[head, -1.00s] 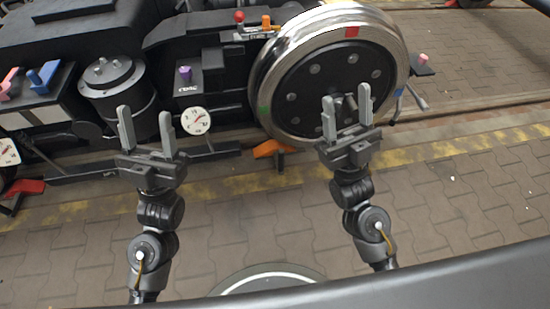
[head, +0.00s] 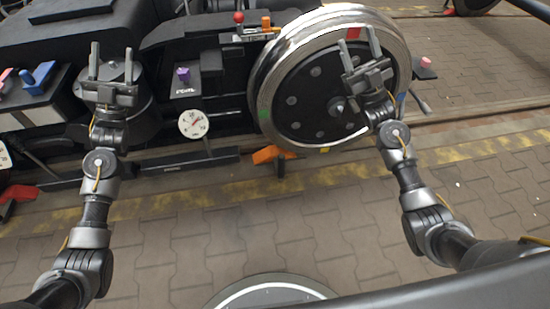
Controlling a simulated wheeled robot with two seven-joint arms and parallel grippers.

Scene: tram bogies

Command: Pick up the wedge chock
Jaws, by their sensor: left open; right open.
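An orange wedge-like piece (head: 272,154), which looks like a wedge chock, sits low at the left of the big wheel (head: 318,90), above a dark stub. A red wedge-like piece (head: 18,192) lies low at the far left edge, partly cut off by the frame. I cannot tell for certain which one is the task's chock. My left gripper (head: 111,62) is open and empty, in front of the dark cylinder, up and left of the orange piece. My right gripper (head: 358,42) is open and empty, in front of the wheel's upper right, up and right of the orange piece.
A white gauge (head: 193,124), a purple knob (head: 183,73) and a blue lever (head: 42,74) are on the dark bogie. A red ball-topped lever (head: 239,18) stands left of the wheel top. The paved floor (head: 270,225) in front is mostly clear.

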